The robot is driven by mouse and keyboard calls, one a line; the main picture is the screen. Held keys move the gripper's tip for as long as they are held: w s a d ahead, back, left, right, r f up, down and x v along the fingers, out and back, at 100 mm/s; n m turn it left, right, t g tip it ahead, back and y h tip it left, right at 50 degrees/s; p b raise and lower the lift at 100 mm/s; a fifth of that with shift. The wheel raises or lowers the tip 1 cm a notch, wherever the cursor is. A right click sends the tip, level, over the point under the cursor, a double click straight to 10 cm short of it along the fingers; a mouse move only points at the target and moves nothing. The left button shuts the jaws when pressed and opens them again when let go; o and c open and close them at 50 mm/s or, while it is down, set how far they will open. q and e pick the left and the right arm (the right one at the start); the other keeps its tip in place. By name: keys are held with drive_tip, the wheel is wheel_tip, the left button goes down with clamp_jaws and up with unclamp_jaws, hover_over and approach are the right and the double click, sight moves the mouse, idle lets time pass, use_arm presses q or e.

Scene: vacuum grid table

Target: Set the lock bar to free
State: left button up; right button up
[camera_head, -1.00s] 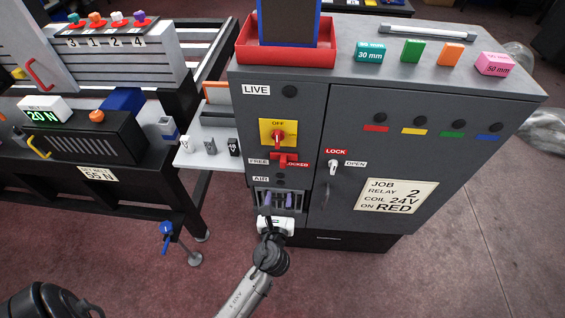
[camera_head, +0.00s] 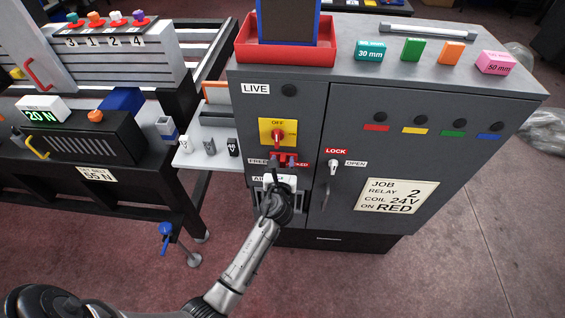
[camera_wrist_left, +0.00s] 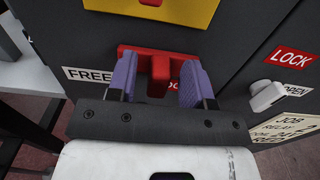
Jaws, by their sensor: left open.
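The red lock bar (camera_head: 286,157) is on the grey cabinet front, between the FREE label (camera_head: 257,162) and the red LOCKED label (camera_head: 301,164), below the yellow switch plate (camera_head: 264,134). In the left wrist view the lock bar (camera_wrist_left: 198,62) has a red tab (camera_wrist_left: 159,76) standing out from it. My left gripper (camera_head: 283,163) is at the bar. Its purple fingers (camera_wrist_left: 160,82) are open, one on each side of the tab, with a gap on both sides. The fingers partly hide both labels. My right gripper is not in view.
The red switch handle (camera_head: 278,136) is just above the bar. A white latch (camera_head: 333,167) with LOCK and OPEN labels sits to the right on the cabinet door. A light shelf (camera_head: 190,158) with small parts juts out at left. The floor in front is clear.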

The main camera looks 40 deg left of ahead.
use_arm(q)
drive_tip(key=shift+c, duration=0.2)
clamp_jaws()
idle(0.3)
